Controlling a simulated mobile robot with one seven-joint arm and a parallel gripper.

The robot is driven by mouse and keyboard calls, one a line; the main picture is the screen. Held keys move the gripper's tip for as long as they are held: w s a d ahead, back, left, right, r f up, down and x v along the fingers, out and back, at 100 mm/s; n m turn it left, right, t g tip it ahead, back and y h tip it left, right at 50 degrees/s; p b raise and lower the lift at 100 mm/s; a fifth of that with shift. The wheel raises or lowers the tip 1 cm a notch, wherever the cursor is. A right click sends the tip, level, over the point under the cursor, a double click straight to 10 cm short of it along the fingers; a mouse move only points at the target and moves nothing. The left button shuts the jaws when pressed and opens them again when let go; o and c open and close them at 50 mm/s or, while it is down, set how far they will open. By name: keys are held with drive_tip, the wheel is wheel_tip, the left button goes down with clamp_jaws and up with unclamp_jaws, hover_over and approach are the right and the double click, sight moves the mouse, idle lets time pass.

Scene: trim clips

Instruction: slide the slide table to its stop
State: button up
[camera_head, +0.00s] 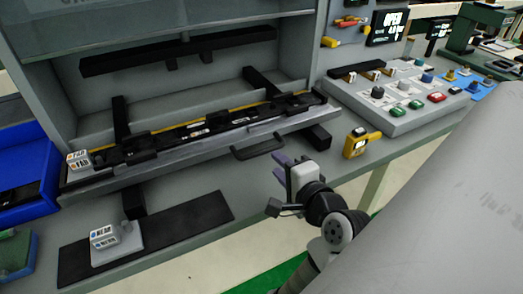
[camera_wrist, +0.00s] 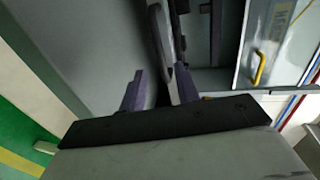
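The slide table (camera_head: 190,155) is a long grey plate carrying a black fixture (camera_head: 200,127) with a thin yellow strip along its back. It lies in the opening of a grey machine housing. A dark curved handle (camera_head: 258,148) sticks out from its front edge, right of the middle. My gripper (camera_head: 281,168), with purple fingers, is in front of the table, just right of and nearer than the handle, seemingly apart from it. In the wrist view my gripper (camera_wrist: 160,90) has its two fingers spread. A grey curved edge with dark parts passes beyond the right finger; I cannot tell which part it is.
A grey control panel (camera_head: 400,95) with several buttons and a yellow device (camera_head: 361,142) stand to the right. A black mat (camera_head: 180,222) with a small labelled block (camera_head: 115,243) lies at front left. A blue bin (camera_head: 40,190) is at far left.

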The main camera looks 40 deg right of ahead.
sight(263, 151)
drive_tip(key=x, duration=0.8)
drive_tip(key=shift+w+p, duration=0.2)
drive_tip(key=shift+p, duration=0.15)
clamp_jaws()
